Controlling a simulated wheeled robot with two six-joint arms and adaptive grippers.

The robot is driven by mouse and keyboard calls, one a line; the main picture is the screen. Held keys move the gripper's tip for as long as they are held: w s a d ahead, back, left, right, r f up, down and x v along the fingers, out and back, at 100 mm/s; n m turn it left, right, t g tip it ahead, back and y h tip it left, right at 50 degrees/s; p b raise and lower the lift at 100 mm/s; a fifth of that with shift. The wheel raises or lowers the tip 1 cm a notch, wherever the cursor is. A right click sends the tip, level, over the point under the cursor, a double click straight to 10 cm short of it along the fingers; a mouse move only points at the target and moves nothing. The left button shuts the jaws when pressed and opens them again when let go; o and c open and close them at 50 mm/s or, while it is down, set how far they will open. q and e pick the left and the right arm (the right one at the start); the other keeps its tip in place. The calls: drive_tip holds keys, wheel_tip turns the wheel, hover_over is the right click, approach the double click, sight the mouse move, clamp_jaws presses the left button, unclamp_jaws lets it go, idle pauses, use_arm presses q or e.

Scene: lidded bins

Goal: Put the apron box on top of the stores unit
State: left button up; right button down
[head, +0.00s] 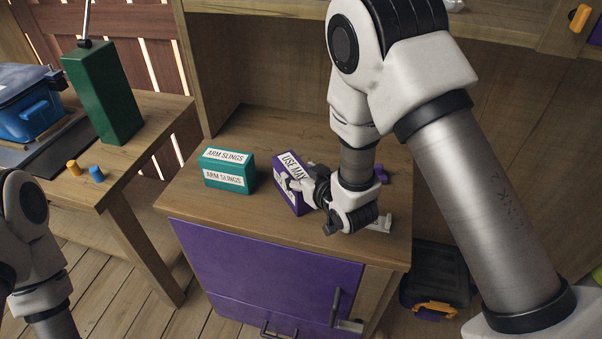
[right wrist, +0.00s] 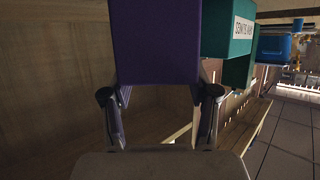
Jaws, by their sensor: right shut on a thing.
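A purple box (head: 286,199) with a white label, partly reading "USE MAY", is at the wooden unit with a purple door (head: 265,262). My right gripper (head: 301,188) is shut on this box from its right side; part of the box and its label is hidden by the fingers. In the right wrist view the purple box (right wrist: 155,45) is between the two fingers (right wrist: 160,105). I cannot tell whether it touches the unit's top. No label that I can read says apron. My left gripper is out of view; only part of my left arm shows.
A teal box (head: 228,170) labelled "ARM SLINGS" stands left of the purple box. A side table (head: 140,135) at left holds a green block (head: 103,92), a blue bin (head: 30,105) and small pegs. A dark case (head: 437,275) is at lower right. The unit's front top is clear.

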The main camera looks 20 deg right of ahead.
drive_tip(key=shift+s, duration=0.1)
drive_tip(key=shift+c, duration=1.4)
unclamp_jaws()
drive_tip(key=shift+r, duration=0.15)
drive_tip(key=p+v, duration=1)
drive_tip(key=v, duration=0.2)
